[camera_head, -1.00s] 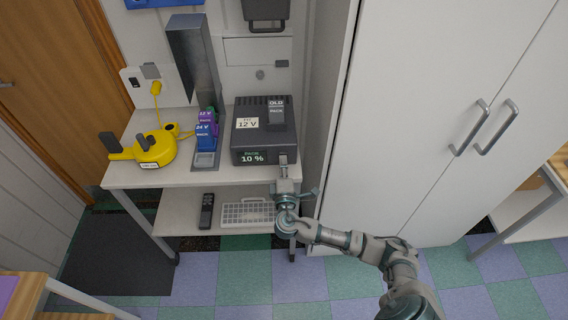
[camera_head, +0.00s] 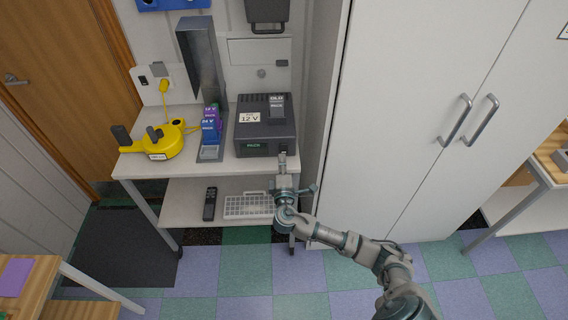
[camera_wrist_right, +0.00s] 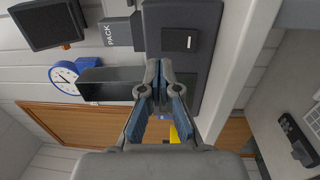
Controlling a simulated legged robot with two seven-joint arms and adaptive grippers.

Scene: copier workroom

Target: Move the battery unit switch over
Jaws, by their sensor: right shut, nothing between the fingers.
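The battery unit (camera_head: 257,132) is a dark grey box at the right of the white shelf's top, with a "12 V" label. The switch (camera_wrist_right: 191,42) shows in the right wrist view as a small pale mark on a black square plate. My right gripper (camera_head: 283,157) is shut and empty at the unit's front right corner. In the wrist view its fingertips (camera_wrist_right: 166,66) are close below the switch plate; contact cannot be told.
A rack (camera_head: 210,152) with purple and blue packs stands left of the unit, beside a yellow device (camera_head: 160,147). A tall white cabinet (camera_head: 400,120) stands close on the right.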

